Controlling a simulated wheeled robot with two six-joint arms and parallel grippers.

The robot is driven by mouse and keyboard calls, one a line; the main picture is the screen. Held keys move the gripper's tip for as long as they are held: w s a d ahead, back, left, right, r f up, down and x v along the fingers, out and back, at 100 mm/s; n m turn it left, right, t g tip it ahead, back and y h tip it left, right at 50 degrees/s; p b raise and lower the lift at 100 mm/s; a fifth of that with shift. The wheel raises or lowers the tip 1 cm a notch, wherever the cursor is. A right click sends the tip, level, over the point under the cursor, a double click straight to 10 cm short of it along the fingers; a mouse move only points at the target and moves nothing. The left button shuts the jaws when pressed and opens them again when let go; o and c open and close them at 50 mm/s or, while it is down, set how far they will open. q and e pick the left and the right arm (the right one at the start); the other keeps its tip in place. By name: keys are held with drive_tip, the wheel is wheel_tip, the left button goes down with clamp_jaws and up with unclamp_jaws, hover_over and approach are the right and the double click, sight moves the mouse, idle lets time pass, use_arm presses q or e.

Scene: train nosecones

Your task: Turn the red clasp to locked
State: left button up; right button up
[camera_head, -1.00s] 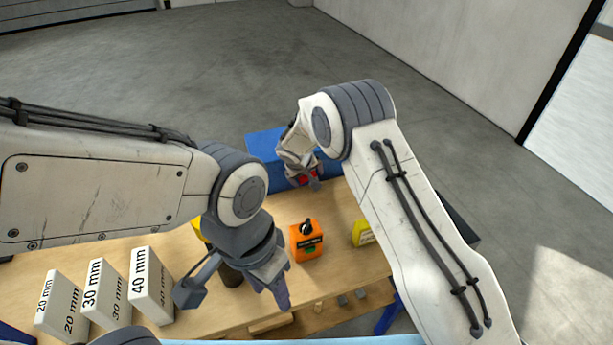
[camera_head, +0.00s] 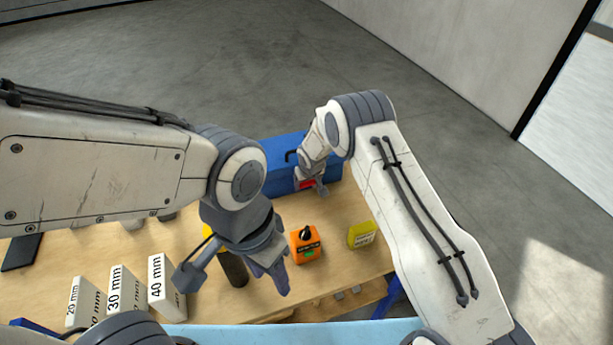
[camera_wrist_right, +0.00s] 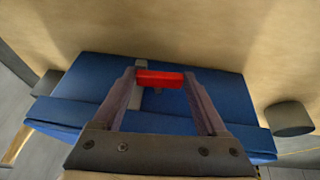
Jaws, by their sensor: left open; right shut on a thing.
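A blue case (camera_head: 281,172) stands at the back of the wooden table. Its red clasp (camera_head: 307,184) is on the side facing me, partly hidden by my right gripper (camera_head: 311,187). In the right wrist view the red clasp (camera_wrist_right: 160,79) is a bar lying crosswise in the picture, between the two fingertips of my right gripper (camera_wrist_right: 160,77), which is shut on it. A grey strip (camera_wrist_right: 130,103) shows on the blue case (camera_wrist_right: 160,123) below the bar. My left gripper (camera_head: 272,280) is open and empty, pointing down over the front of the table, apart from the case.
White blocks marked 20 mm (camera_head: 75,302), 30 mm (camera_head: 116,287) and 40 mm (camera_head: 160,282) stand at the front left. An orange box with a black knob (camera_head: 307,246) and a yellow box (camera_head: 361,235) sit mid-table. A dark cylinder (camera_head: 233,270) stands beside my left gripper.

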drive_tip(key=shift+s+f, duration=0.1)
drive_tip(key=shift+s, duration=0.05)
drive_tip(key=o, duration=1.3)
drive_tip(key=shift+s+r+b, duration=0.15)
drive_tip(key=shift+r+b, duration=0.25)
drive_tip(key=shift+r, duration=0.25)
drive_tip(key=b+v, duration=0.3)
drive_tip(key=v, duration=0.6)
drive_tip(key=shift+s+r, duration=0.1)
